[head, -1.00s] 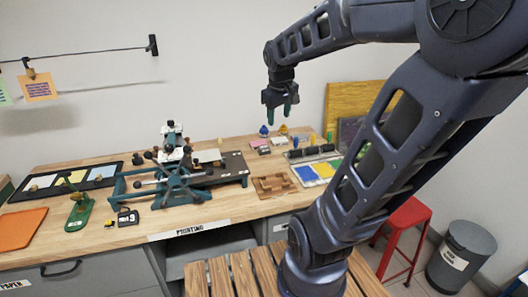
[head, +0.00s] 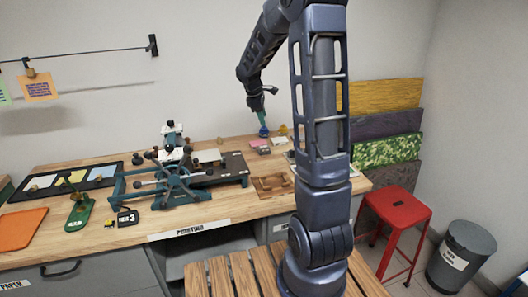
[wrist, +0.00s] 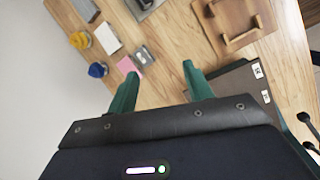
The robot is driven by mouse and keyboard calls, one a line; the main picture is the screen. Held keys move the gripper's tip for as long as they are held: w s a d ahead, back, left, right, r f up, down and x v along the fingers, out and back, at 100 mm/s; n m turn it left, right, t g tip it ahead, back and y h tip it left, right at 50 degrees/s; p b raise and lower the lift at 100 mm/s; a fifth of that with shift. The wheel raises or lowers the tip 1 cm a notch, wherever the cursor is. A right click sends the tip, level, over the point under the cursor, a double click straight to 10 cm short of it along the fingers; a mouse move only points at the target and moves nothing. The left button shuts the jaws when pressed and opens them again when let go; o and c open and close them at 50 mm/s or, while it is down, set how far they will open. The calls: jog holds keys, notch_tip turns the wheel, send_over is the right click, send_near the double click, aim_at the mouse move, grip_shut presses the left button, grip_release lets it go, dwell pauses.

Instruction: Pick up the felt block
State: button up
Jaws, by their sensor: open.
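My gripper (head: 261,116) is open and empty, pointing down above the back of the wooden bench in the head view. Its two green fingers also show in the wrist view (wrist: 161,74). A small pink block (wrist: 128,66) lies on the bench past the left finger in the wrist view, beside a small grey block (wrist: 144,55). A flat white block (wrist: 106,38) lies farther off. In the head view the pink block (head: 259,143) is just below my gripper. I cannot tell for certain which of these is the felt block.
A blue-topped knob (wrist: 97,70) and a yellow one (wrist: 79,40) stand close to the blocks. A wooden tray (head: 271,185) and a teal press (head: 160,181) sit nearer the front. Bare bench lies between the blocks and the tray.

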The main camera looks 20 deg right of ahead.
aim_at(264, 147)
jog(key=w+f+n, duration=0.5)
jog(key=w+f, duration=0.6)
jog(key=f, duration=0.2)
jog(key=shift+g+h, duration=0.4)
jog(key=shift+x, duration=5.65)
jog(key=shift+d+r, duration=0.1)
jog(key=c, duration=0.8)
